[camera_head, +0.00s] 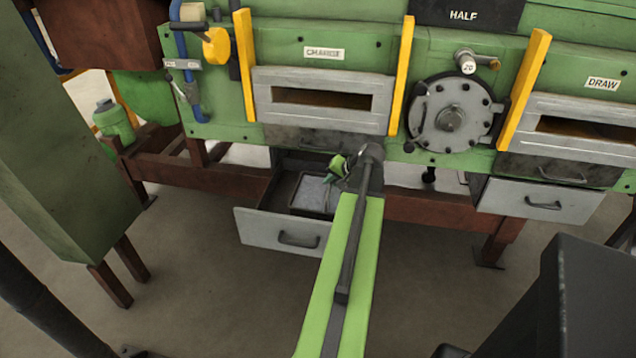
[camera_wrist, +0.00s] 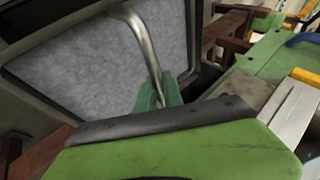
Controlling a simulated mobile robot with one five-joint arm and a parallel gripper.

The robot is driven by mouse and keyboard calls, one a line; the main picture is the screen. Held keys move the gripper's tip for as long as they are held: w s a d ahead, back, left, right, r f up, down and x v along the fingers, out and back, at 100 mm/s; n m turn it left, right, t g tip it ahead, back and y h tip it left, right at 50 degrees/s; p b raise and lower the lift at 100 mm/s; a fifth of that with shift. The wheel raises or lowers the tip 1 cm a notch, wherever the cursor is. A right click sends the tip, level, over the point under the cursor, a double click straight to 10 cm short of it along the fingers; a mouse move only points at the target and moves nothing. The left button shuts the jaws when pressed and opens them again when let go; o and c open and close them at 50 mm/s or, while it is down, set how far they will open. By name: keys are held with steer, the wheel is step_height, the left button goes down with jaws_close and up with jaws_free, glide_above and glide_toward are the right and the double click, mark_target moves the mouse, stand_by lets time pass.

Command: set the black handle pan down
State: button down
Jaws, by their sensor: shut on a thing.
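A dark-rimmed pan (camera_head: 310,211) with a grey, granular-looking filling shows at the open lower drawer (camera_head: 268,228) under the CHARGE opening. My gripper (camera_head: 335,170) is just above the pan's right side. In the wrist view the pan (camera_wrist: 30,84) fills the upper left, and a bent grey metal handle (camera_wrist: 140,32) arches over it toward my gripper (camera_wrist: 172,98). The gripper is shut on the handle's near end, where a dark green piece shows. No black grip is visible on the handle. Whether the pan touches the drawer floor, I cannot tell.
The green furnace (camera_head: 330,38) stands above, with yellow posts beside the CHARGE and DRAW openings and a round bolted cover (camera_head: 450,115) between them. Another drawer (camera_head: 540,200) is open at the right. A brown frame (camera_head: 420,208) runs below; the floor in front is clear.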

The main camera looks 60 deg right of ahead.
steer(key=s+d+r+p, duration=0.1)
steer(key=s, duration=0.1)
steer(key=s+d+r+p, duration=0.1)
steer(key=s+r, duration=0.1)
steer(key=shift+d, duration=0.15)
